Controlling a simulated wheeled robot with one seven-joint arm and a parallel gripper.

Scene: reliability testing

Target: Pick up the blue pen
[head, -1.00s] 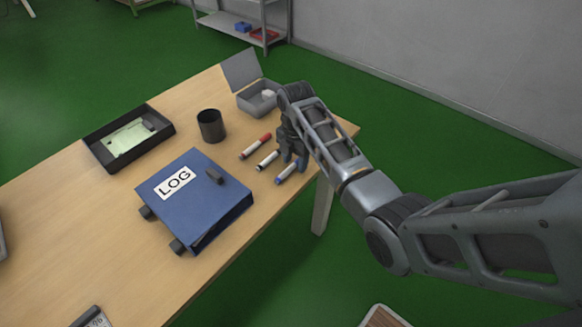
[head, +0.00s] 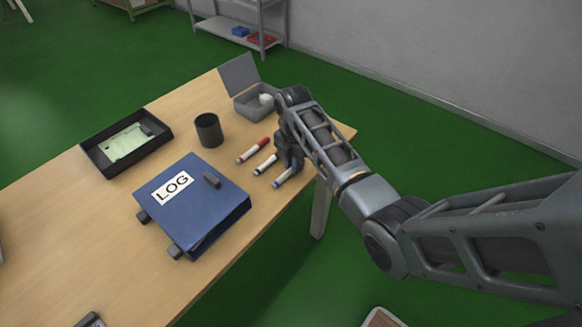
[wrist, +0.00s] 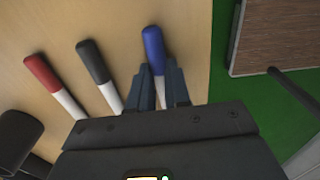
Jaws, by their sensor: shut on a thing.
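The blue pen (head: 281,179) has a blue cap and a white body and lies at the table's right edge. In the wrist view, the blue pen (wrist: 153,42) runs between the two fingers of my gripper (wrist: 161,82), which is shut on it below the cap. In the head view, my gripper (head: 289,158) reaches down over the pen's far end and partly hides it. I cannot tell any gap between the pen and the table.
A black-capped marker (head: 265,164) and a red-capped marker (head: 252,151) lie close on the left. A blue LOG binder (head: 215,205), a dark cup (head: 209,130), a grey open box (head: 245,103) and a black tray (head: 97,160) stand around. The table ends just to the right.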

